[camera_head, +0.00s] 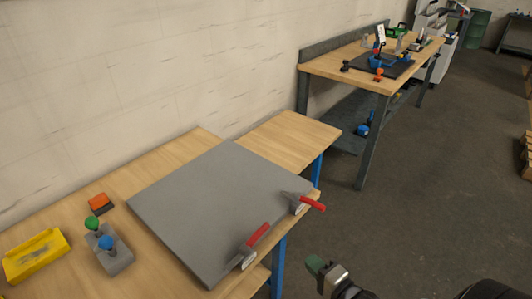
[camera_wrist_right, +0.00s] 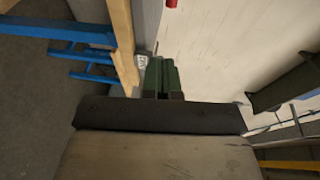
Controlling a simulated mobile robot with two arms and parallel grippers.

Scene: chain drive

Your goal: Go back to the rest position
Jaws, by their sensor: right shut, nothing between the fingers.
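My right gripper (camera_head: 316,264) shows at the bottom of the head view, out over the floor to the right of the near workbench. Its green fingers are together and empty. In the right wrist view the fingers (camera_wrist_right: 161,77) lie side by side with nothing between them. My left gripper is not in view.
The near wooden workbench (camera_head: 165,158) carries a grey plate (camera_head: 205,215) with red-handled clamps, a yellow bin (camera_head: 35,256), an orange block (camera_head: 99,202) and a grey block with green and blue knobs (camera_head: 113,255). A second bench (camera_head: 330,68) stands behind.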

